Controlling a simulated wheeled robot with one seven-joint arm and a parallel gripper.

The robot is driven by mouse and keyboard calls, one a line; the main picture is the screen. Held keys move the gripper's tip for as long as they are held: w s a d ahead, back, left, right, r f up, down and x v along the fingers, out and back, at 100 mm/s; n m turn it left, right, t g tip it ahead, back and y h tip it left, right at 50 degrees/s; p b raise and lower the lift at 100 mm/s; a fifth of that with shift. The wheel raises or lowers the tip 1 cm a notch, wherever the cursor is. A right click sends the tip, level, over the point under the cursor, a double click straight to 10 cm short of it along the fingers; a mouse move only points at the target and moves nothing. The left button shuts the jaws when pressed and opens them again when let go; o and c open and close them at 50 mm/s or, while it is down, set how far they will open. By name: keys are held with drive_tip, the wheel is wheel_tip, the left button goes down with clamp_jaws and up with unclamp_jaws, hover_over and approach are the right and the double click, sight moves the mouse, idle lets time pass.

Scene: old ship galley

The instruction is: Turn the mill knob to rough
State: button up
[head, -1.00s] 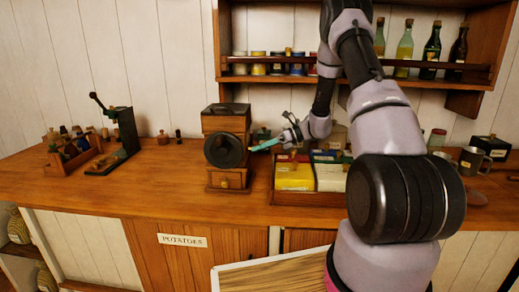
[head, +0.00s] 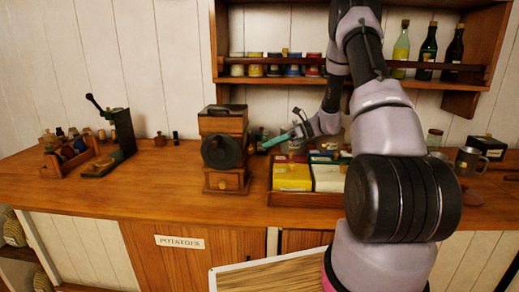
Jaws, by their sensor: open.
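The wooden mill (head: 224,123) stands upright on the counter, a little left of the picture's middle. It has a dark top, a small drawer with a knob at its foot, and a large round black knob (head: 220,151) on its front. No setting marks are readable at this size. My gripper (head: 268,144) is to the right of the mill at about the height of the round knob, with its teal fingers pointing left toward it. It is open and holds nothing that I can see. A gap shows between the fingertips and the round knob.
A wooden tray (head: 290,199) with yellow and white boxes sits below my gripper. A shelf (head: 352,82) with jars and bottles hangs above. A black lever press (head: 113,144) and a small bottle rack (head: 70,157) stand at left.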

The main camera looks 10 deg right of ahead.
drive_tip(key=v, duration=0.5)
drive_tip(key=shift+d+r, duration=0.15)
drive_tip(key=shift+d, duration=0.25)
drive_tip(key=s+a+r+n+g+h, duration=0.1)
drive_tip(key=s+a+r+n+h, duration=0.2)
drive_tip(key=s+r+n, duration=0.4)
drive_tip(key=s+a+r+n+h, duration=0.3)
drive_tip(key=s+r, duration=0.2)
drive_tip(key=r, duration=0.3)
drive_tip(key=s+r+n+t+h, duration=0.3)
drive_tip(key=s+r+n, duration=0.1)
drive_tip(key=s, duration=0.4)
drive_tip(key=s+r+n+t+h, duration=0.2)
drive_tip(key=s+r+n+t, duration=0.1)
drive_tip(key=s+r+n, duration=0.2)
drive_tip(key=s+n, duration=0.2)
drive_tip(key=s, duration=0.2)
drive_tip(key=shift+s+d+h, duration=0.2)
drive_tip(key=shift+d+h, duration=0.05)
drive_tip(key=shift+h, duration=0.15)
